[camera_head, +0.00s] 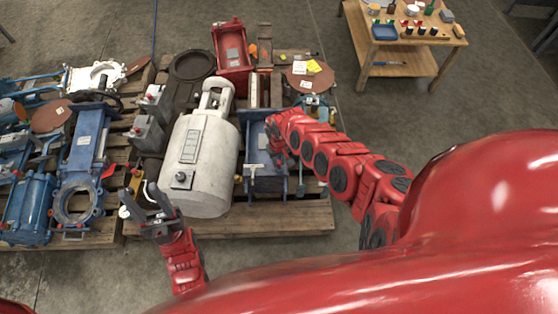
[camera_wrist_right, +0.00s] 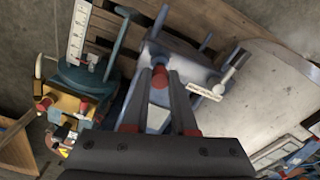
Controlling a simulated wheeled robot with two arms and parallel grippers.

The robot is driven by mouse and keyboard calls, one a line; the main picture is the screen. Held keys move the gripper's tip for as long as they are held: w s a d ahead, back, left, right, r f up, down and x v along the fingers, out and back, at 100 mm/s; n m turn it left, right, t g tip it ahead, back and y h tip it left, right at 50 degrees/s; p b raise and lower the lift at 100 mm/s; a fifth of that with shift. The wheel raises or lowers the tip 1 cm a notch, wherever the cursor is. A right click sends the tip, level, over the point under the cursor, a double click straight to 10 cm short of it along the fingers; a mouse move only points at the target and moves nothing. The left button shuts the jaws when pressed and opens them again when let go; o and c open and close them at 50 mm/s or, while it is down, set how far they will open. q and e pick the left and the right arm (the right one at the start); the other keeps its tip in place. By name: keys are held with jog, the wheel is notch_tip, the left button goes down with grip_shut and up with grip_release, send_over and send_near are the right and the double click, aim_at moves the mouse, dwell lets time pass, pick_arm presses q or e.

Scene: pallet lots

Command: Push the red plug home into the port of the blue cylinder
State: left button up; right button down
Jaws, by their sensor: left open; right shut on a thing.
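The blue cylinder (camera_head: 264,184) lies on the pallet right of the large white tank, partly covered by my right arm. It also shows in the right wrist view (camera_wrist_right: 190,72), beyond the fingers. My right gripper (camera_wrist_right: 160,76) is shut on the red plug (camera_wrist_right: 159,67), held between its fingertips against the blue body. Whether the plug sits in the port cannot be told; the fingers hide the contact. In the head view my right gripper (camera_head: 279,155) is over the cylinder's upper part. My left gripper (camera_head: 160,212) is open and empty, in front of the pallet's near edge.
The white tank (camera_head: 203,158) stands close left of the blue cylinder. Blue valves (camera_head: 80,160) fill the left pallet. A wooden table (camera_head: 405,58) with small parts stands at the back right. The floor right of the pallet is clear.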

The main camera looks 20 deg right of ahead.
jog(key=shift+f+b, duration=0.9)
jog(key=shift+f, duration=0.15)
jog(key=c, duration=0.6)
grip_release()
jog(key=shift+c, duration=0.2)
jog(key=shift+r, duration=0.1)
notch_tip(320, 180, up, 7)
jog(key=p, duration=0.4)
jog(key=shift+d+r+p, duration=0.1)
jog(key=shift+r+p, duration=0.1)
jog(key=shift+p, duration=0.1)
notch_tip(320, 180, up, 10)
jog(key=p, duration=0.1)
jog(key=shift+p, duration=0.4)
